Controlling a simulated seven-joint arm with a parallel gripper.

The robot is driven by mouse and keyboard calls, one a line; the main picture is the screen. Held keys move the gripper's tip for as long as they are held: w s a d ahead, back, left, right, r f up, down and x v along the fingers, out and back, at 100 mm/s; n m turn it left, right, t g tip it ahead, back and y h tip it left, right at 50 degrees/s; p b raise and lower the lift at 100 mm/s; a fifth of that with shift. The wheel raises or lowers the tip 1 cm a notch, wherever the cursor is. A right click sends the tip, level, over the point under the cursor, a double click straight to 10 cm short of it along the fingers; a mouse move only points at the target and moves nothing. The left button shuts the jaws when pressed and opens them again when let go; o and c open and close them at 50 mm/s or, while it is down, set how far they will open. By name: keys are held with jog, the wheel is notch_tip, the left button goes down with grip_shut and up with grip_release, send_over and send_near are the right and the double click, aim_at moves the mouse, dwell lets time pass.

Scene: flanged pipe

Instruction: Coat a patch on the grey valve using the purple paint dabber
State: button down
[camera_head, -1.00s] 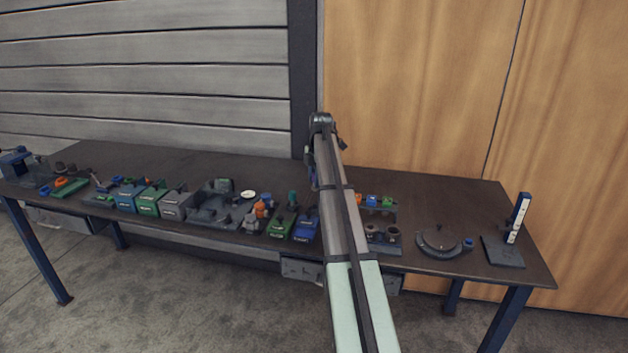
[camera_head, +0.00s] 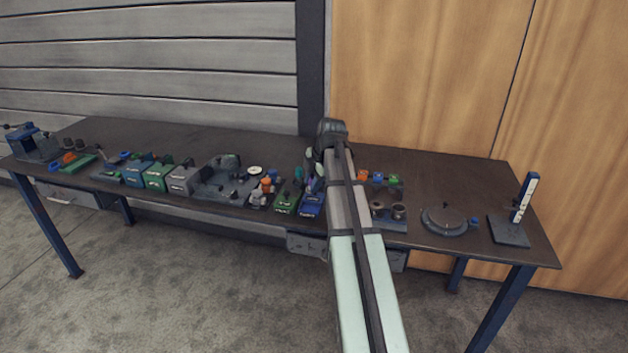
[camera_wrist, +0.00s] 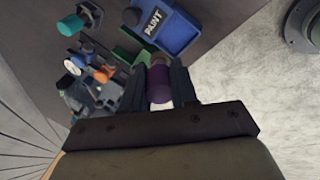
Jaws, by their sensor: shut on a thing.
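My gripper (camera_wrist: 160,85) is shut on the purple paint dabber (camera_wrist: 159,86), seen in the wrist view with its purple body between the fingers and a paler part above it. The dabber is over or beside the blue box marked PAINT (camera_wrist: 165,27); I cannot tell whether they touch. In the head view my arm mostly hides the gripper, and the blue paint box (camera_head: 311,206) is just left of the arm. Grey fittings stand on a dark fixture (camera_head: 226,183) to the left, but I cannot tell which is the grey valve.
Green (camera_head: 286,203) and grey (camera_head: 183,180) boxes line the table's front edge. Orange and blue small parts (camera_head: 268,185) stand between them. The table's back strip is clear.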

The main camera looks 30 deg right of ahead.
jog(key=shift+f, duration=2.75)
jog(key=shift+f, duration=0.65)
dwell(0.4)
jog(key=shift+r, duration=0.1)
jog(key=shift+r, duration=3.45)
jog(key=shift+m, duration=0.3)
